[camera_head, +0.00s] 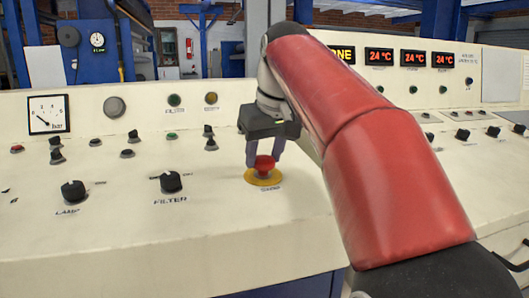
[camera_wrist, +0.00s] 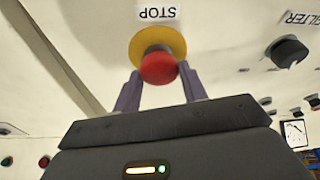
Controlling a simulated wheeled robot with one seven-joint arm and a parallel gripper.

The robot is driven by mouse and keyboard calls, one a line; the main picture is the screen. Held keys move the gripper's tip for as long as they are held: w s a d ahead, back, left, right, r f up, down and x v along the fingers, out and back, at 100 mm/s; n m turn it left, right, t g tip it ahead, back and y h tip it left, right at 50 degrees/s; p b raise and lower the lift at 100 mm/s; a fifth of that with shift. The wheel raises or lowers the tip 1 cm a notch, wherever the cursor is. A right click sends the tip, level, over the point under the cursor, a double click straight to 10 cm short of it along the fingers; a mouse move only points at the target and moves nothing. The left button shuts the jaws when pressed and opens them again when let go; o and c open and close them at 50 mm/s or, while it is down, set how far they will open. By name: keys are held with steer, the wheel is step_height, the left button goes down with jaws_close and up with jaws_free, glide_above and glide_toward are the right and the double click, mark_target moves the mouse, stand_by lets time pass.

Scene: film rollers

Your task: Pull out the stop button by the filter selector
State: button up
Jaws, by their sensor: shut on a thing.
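The stop button is a red mushroom head (camera_head: 264,166) on a yellow round base (camera_head: 262,178), on the sloped cream console right of the filter selector (camera_head: 171,182). In the wrist view the red head (camera_wrist: 159,68) stands in front of its yellow disc (camera_wrist: 150,40), under an upside-down STOP label (camera_wrist: 157,13). My gripper (camera_head: 265,156) comes down over the button from above. Its two grey fingers sit on either side of the red head and are shut on it; the wrist view also shows the gripper (camera_wrist: 159,80). The filter selector shows at the right of the wrist view (camera_wrist: 287,51).
The lamp knob (camera_head: 73,191) is farther left on the console. Small switches and knobs (camera_head: 134,136) stand behind, with a pressure gauge (camera_head: 48,114) at far left. Red 24 °C displays (camera_head: 380,56) are at upper right.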

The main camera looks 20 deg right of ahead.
steer(key=shift+r+p, duration=0.85)
steer(key=shift+p, duration=0.1)
steer(key=shift+f, duration=0.1)
steer(key=o, duration=1.4)
steer(key=shift+s, duration=0.1)
steer(key=p+v, duration=0.1)
steer(key=v, duration=0.6)
steer(key=shift+s+r, duration=0.1)
steer(key=shift+r, duration=0.3)
steer(key=shift+s, duration=0.15)
